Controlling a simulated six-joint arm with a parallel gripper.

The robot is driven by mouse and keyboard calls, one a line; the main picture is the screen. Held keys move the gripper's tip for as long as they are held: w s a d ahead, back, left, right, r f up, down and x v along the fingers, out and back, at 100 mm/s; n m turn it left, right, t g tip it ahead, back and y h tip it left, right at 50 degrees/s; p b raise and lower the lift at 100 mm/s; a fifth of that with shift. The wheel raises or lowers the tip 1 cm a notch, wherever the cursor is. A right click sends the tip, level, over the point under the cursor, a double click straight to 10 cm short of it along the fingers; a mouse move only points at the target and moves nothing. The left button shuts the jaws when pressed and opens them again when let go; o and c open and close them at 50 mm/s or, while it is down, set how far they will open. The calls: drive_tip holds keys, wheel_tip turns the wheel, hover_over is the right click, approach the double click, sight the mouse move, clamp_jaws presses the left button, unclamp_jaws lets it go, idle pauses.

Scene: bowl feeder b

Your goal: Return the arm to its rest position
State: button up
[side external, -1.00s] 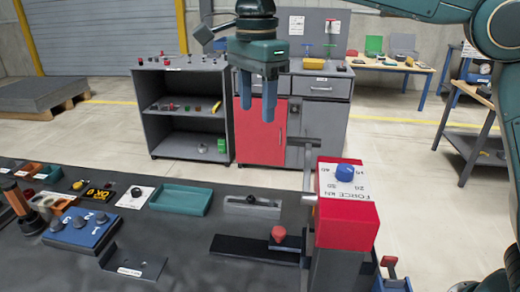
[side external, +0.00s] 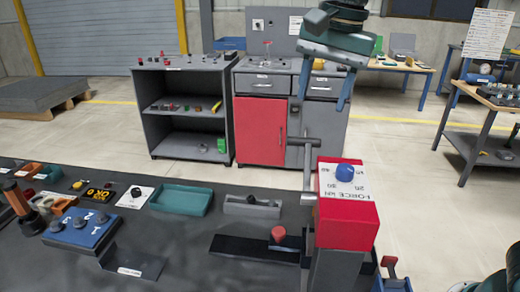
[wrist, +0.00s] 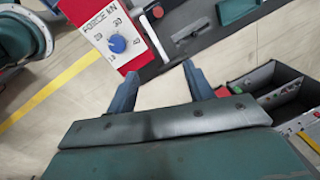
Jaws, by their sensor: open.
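My gripper (side external: 325,92) is high above the bench at the upper right in the side external view. Its two blue fingers hang down, spread wide apart, with nothing between them. In the wrist view the gripper (wrist: 157,88) also shows empty, its fingers well apart. Below it stands the red press head (side external: 347,222) with a blue knob (side external: 345,172) on a white force dial. The gripper is clear of the press head and touches nothing.
The dark bench (side external: 190,240) holds a teal tray (side external: 181,199), a grey tray (side external: 252,206), a blue button box (side external: 80,229) and a red knob (side external: 278,234). A shelf (side external: 181,110) and a red-doored cabinet (side external: 261,130) stand behind. The air around my gripper is free.

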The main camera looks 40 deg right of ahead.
drive_tip(key=s+d+f+n+t, duration=0.1)
drive_tip(key=s+d+f+n, duration=0.2)
drive_tip(key=s, duration=0.3)
drive_tip(key=s+d+f+n+t, duration=0.1)
drive_tip(key=s+d+f+n, duration=0.3)
drive_tip(key=s, duration=0.3)
drive_tip(key=s+d+f+n+t, duration=0.1)
drive_tip(key=s+d+f+n, duration=0.2)
drive_tip(key=s+n, duration=0.2)
drive_tip(key=shift+s+d+f+t, duration=0.35)
drive_tip(key=shift+s+t, duration=0.05)
drive_tip(key=shift+s, duration=0.55)
